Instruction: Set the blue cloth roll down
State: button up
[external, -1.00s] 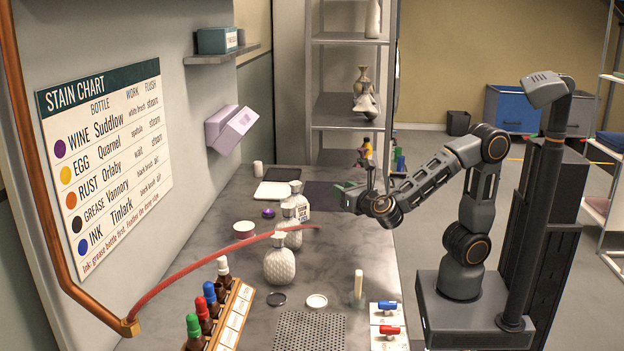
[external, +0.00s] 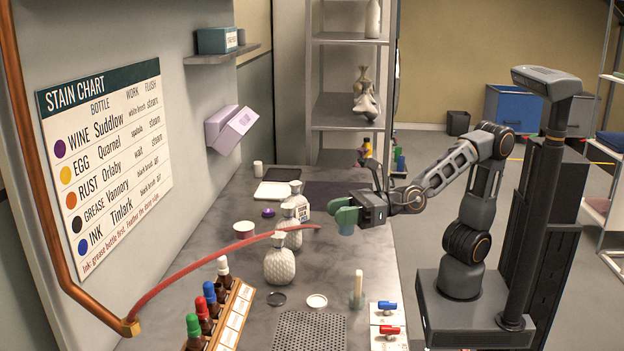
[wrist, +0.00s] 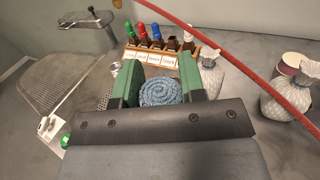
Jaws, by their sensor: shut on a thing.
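The blue cloth roll (wrist: 162,91) shows its spiral end in the wrist view, between the two green fingers. My gripper (wrist: 160,82) is shut on it. In the external view my gripper (external: 346,216) hangs over the grey counter (external: 345,262), right of the white bottles. I cannot tell how far the roll is from the counter surface.
Patterned white bottles (external: 280,262) stand left of my gripper, and a red hose (external: 215,255) crosses beside them. A rack of dropper bottles (external: 222,312), a perforated mat (external: 310,331) and a small upright cylinder (external: 358,286) are at the front.

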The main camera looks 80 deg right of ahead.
jog(key=s+a+r+n+g+y, duration=0.3)
jog(key=s+a+y, duration=0.1)
jog(key=s+a, duration=0.3)
jog(key=w+d+f+m+t+h+p, duration=0.2)
jog(key=w+d+f+m+h+p, duration=0.3)
jog(key=w+d, duration=0.4)
jog(key=w+d+f+m+t+h+p, duration=0.25)
jog(key=w+d+f+h+p, duration=0.35)
jog(key=d, duration=0.5)
jog(key=d+f+m+h+p, duration=0.1)
jog(key=d+h, duration=0.1)
jog(key=d, duration=0.1)
jog(key=d+f+m+h, duration=0.1)
jog(key=d, duration=0.2)
jog(key=s+d+m+h+p, duration=0.1)
jog(key=d+h, duration=0.1)
jog(key=d, duration=0.2)
jog(key=shift+d+f+m+g+h+p, duration=0.1)
jog(key=shift+f+m+g+h+p, duration=0.2)
jog(key=shift+f+m, duration=0.1)
jog(key=shift+s+d+f, duration=0.1)
jog(key=shift+d+f, duration=0.1)
jog(key=shift+d, duration=0.3)
